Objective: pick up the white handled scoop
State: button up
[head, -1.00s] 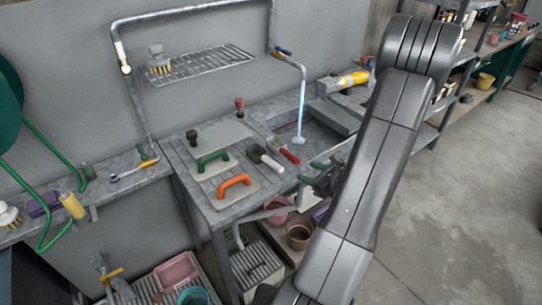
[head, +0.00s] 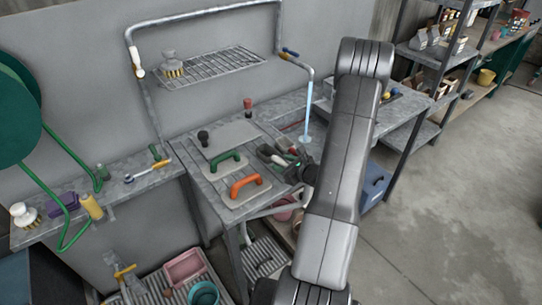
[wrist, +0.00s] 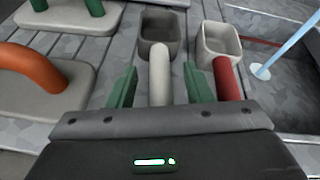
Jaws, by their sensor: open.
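The white handled scoop (wrist: 160,32) lies on the grey slatted worktop, its dark grey square head pointing away from me. Its white handle runs back toward my gripper (wrist: 161,82). My gripper is open, with one green finger on each side of the handle. I see a gap on both sides; the rear end of the handle is hidden behind the gripper body. In the head view my gripper (head: 284,159) is low over the worktop at the scoop, and my arm hides part of the area.
A red handled scoop (wrist: 222,50) lies close on the right, its handle near the right finger. An orange handled float (head: 246,187) and a green handled float (head: 226,166) lie on the left. A water stream (wrist: 285,45) falls farther right.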

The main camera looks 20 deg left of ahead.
grip_shut()
jog(key=shift+r, duration=0.1)
dwell(0.3)
